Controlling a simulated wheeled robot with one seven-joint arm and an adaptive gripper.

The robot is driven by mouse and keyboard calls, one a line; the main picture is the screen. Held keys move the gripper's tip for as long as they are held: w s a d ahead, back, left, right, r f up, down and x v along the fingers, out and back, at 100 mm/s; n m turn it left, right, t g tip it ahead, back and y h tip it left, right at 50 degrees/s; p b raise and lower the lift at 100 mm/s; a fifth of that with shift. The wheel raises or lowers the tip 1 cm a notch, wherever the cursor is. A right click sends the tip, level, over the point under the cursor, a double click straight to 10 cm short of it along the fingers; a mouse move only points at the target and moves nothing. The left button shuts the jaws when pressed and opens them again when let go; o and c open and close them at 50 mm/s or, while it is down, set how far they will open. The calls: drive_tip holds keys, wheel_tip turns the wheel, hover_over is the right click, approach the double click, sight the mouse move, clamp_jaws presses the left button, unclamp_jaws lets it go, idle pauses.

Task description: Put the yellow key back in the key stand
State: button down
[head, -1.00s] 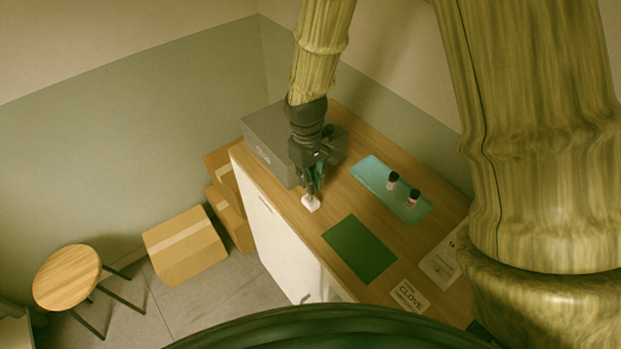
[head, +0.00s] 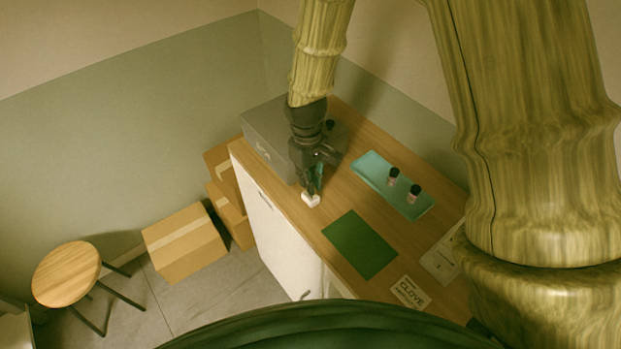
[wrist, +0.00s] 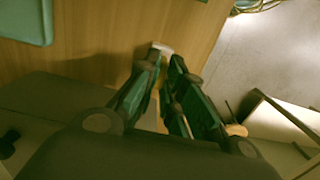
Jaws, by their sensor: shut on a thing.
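My gripper (head: 315,188) points down over the table's left edge, its fingers close together. In the wrist view, the gripper (wrist: 167,62) has a thin yellowish strip, the yellow key (wrist: 157,92), partly showing between its fingers; the rest is hidden. A small white block (head: 311,200), which looks like the key stand, sits on the table right below the fingertips. The white block also shows just beyond the fingertips in the wrist view (wrist: 162,47). I cannot tell whether the key touches it or is inside it.
A dark green mat (head: 360,245) lies just right of the white block. A teal tray (head: 371,168) with two dark-capped bottles stands further back. A grey box (head: 265,142) is behind my gripper. A CLOVE card (head: 410,293) lies near the front; bare wood lies between.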

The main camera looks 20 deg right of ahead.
drive_tip(key=shift+f, duration=0.45)
drive_tip(key=c, duration=1.5)
unclamp_jaws()
drive_tip(key=shift+o, duration=0.2)
drive_tip(key=shift+r, duration=0.1)
wheel_tip(320, 180, up, 12)
drive_tip(key=shift+w, duration=0.4)
drive_tip(key=shift+s+a+f, duration=0.1)
drive_tip(key=shift+a+f, duration=0.05)
drive_tip(key=shift+f, duration=0.05)
